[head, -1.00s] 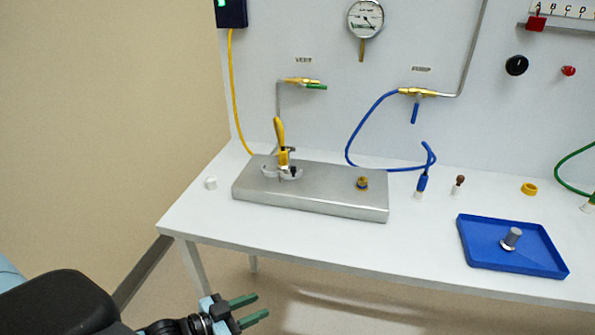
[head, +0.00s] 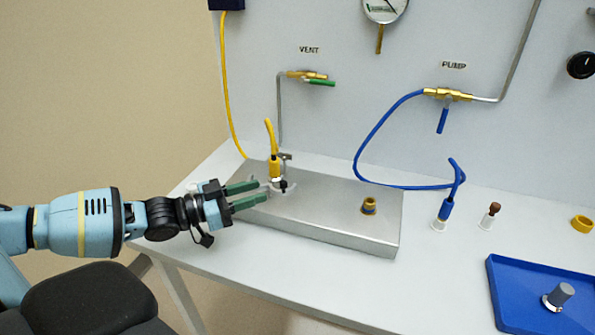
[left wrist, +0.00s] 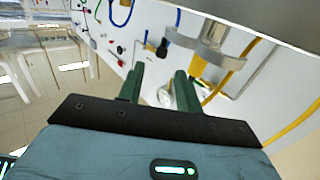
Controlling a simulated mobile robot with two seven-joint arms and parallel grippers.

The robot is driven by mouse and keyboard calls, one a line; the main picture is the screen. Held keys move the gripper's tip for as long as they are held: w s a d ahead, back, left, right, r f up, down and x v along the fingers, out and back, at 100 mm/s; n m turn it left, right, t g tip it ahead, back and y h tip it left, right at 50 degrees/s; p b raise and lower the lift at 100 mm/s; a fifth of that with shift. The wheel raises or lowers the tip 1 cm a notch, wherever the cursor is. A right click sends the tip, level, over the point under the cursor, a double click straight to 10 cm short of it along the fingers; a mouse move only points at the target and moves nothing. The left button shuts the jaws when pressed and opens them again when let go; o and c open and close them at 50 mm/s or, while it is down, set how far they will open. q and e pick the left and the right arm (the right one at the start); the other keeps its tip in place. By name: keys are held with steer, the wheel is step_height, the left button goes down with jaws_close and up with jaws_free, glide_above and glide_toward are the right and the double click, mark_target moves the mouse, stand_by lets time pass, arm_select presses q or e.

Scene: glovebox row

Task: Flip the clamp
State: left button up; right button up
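The clamp (head: 275,168) stands at the left end of a grey metal block, its yellow handle pointing up. A small dark-tipped metal part and a pale bracket show at its base. My left gripper (head: 263,191) comes in from the left above the block, its two green fingers apart and empty. The fingertips are just left of the clamp's base; I cannot tell whether they touch it. In the left wrist view the open fingers (left wrist: 158,88) show, with a yellow and silver part beyond the right one, probably the clamp. My right gripper is not in view.
The metal block (head: 330,222) also carries a brass fitting (head: 369,206). A blue hose (head: 358,150) loops behind it. A blue tray (head: 508,300) with a grey knob (head: 559,294) lies at right. The panel has a vent valve (head: 308,75) and a pump valve (head: 447,94).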

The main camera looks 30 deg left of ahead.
mark_target(284, 182)
arm_select(q)
steer(key=b+x, duration=0.1)
steer(key=x, duration=0.1)
steer(key=shift+w+d, duration=0.15)
steer(key=shift+w, duration=0.25)
steer(key=shift+b+x, duration=0.3)
steer(key=shift+x, duration=2.35)
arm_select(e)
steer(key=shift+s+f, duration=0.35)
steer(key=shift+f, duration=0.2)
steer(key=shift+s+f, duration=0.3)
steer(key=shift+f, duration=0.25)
arm_select(q)
jaws_close()
